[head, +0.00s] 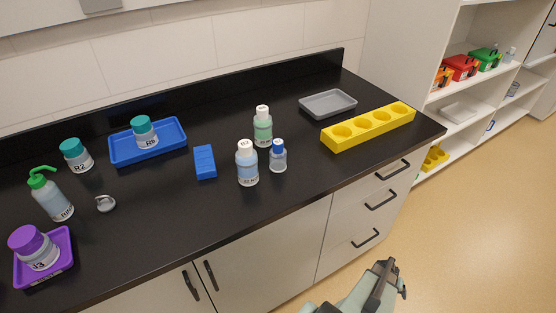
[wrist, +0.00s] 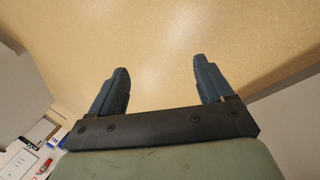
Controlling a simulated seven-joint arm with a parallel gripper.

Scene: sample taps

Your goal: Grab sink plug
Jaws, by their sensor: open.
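A small grey round piece with a loop (head: 105,204), which looks like the sink plug, lies on the black counter at the left. It is near the wash bottle with the green nozzle (head: 52,195) and above the purple tray (head: 62,262). My gripper (wrist: 161,75) is open and empty in the wrist view, with its two dark fingers apart over bare floor. In the head view my gripper (head: 386,272) is at the bottom, in front of the cabinets and well to the right of the plug. The plug does not show in the wrist view.
Nearby stand an R2 jar (head: 77,156), a blue tray (head: 180,150) with a jar, a blue block (head: 205,162) and several bottles. A grey tray (head: 328,103) and a yellow rack (head: 368,128) are at the right.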

